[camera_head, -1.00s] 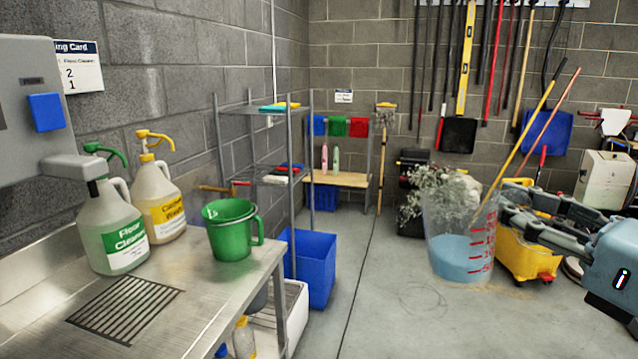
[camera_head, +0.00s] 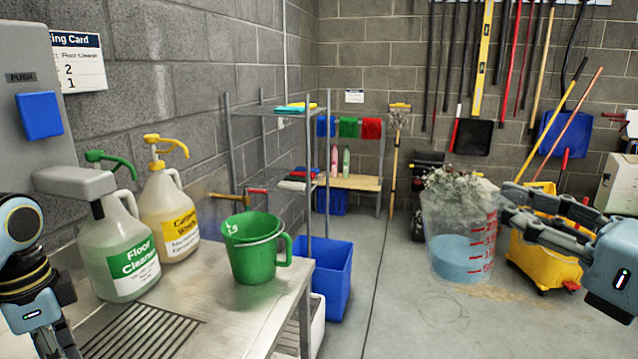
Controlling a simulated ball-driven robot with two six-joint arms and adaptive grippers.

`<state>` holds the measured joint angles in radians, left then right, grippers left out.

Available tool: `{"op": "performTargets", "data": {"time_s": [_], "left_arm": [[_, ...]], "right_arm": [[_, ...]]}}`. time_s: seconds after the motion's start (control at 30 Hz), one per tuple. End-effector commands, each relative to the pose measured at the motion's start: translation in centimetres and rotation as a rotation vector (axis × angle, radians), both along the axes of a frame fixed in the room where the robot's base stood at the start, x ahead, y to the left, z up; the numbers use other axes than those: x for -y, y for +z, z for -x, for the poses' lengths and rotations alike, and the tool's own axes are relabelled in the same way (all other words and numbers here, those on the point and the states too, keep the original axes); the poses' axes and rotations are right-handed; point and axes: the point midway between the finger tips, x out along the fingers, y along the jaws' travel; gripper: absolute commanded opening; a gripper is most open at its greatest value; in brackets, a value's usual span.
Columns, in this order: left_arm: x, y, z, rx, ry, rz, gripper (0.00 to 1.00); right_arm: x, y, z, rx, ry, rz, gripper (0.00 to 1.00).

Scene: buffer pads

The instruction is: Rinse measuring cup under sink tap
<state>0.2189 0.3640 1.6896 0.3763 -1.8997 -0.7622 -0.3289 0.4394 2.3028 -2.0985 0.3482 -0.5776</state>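The clear measuring cup (camera_head: 456,232) with red markings and blue liquid is upright in the air right of centre. My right gripper (camera_head: 508,212) is at the cup's right side, shut on it. A grey wall unit with a blue PUSH button (camera_head: 39,115) and a protruding grey spout (camera_head: 75,181) is at the far left. A metal drain grille (camera_head: 140,332) lies in the steel counter (camera_head: 215,300) below. I cannot pick out a separate sink tap. Part of my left arm and gripper body is at the lower left edge; its fingertips are cut off.
The floor cleaner jug (camera_head: 120,250), the yellow-labelled jug (camera_head: 168,215) and the green bucket (camera_head: 252,252) stand on the counter. A blue bin (camera_head: 325,280) is on the floor beside it. A yellow mop bucket (camera_head: 540,255) stands behind my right gripper. Floor between counter and cup is clear.

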Motion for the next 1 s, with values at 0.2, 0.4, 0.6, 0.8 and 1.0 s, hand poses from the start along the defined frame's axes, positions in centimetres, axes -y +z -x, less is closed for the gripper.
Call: {"op": "performTargets", "data": {"time_s": [0.2, 0.4, 0.6, 0.8, 1.0], "left_arm": [[0.0, -2.4, 0.0, 0.0, 0.001, -0.001, 0.0], [0.0, -4.8, 0.0, 0.001, 0.001, -0.002, 0.0], [0.0, -6.4, 0.0, 0.0, 0.001, 0.0, 0.0], [0.0, -7.0, 0.0, 0.0, 0.001, 0.0, 0.0], [0.0, -7.0, 0.0, 0.0, 0.001, 0.0, 0.0]], "right_arm": [[0.0, -3.0, 0.0, 0.0, 0.0, -0.001, 0.0], [0.0, -6.0, 0.0, -0.002, 0.0, 0.0, 0.0], [0.0, -6.4, 0.0, -0.001, 0.0, 0.0, 0.0], [0.0, -6.4, 0.0, -0.001, 0.0, 0.0, 0.0], [0.0, -6.4, 0.0, -0.002, 0.0, 0.0, 0.0]]}}
